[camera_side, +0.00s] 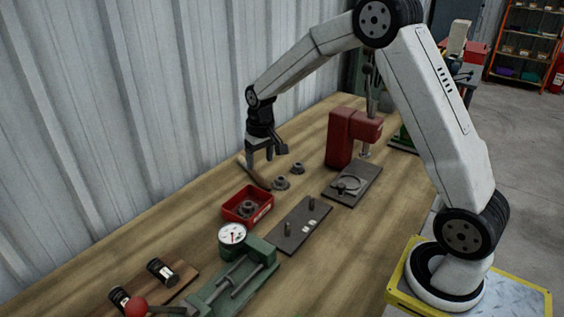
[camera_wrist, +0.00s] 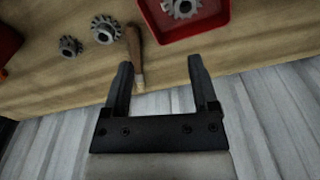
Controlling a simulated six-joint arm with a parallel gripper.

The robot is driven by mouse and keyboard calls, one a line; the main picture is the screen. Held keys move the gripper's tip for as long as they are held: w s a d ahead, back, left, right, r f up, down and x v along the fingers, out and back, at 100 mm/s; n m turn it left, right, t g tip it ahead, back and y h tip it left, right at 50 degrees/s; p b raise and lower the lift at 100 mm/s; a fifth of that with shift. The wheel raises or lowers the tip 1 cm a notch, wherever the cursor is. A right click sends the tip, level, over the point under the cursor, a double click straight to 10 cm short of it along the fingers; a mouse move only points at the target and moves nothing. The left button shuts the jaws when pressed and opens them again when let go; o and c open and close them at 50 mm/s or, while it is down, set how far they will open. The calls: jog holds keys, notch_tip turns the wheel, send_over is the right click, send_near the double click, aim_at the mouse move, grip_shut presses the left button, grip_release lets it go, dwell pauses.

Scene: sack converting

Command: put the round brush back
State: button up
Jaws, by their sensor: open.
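A wooden-handled tool, which looks like the round brush (camera_side: 254,173), lies on the workbench close to the corrugated wall. In the wrist view, its brown handle (camera_wrist: 134,48) lies near the left fingertip, with a paler end pointing toward the wall. I cannot make out bristles. My gripper (camera_side: 260,158) is above the wall-side edge of the bench, close to the tool.
A red bin (camera_side: 264,211) holds a gear. Two gears (camera_side: 281,184) (camera_side: 297,168) lie loose beside the tool. A dark plate with two pegs (camera_side: 290,238), a dial gauge (camera_side: 232,234) and a red press (camera_side: 341,138) stand nearby. The wall (camera_side: 120,110) is close behind my gripper.

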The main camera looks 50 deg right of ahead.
jog(key=s+a+n, duration=0.1)
jog(key=s+a, duration=0.3)
jog(key=s, duration=0.6)
jog(key=s+a+n+t, duration=0.1)
jog(key=s+a, duration=0.4)
jog(key=s, duration=0.5)
jog(key=shift+s+f+n+t, duration=0.15)
jog(key=shift+f+n+t, duration=0.15)
jog(key=shift+f, duration=0.05)
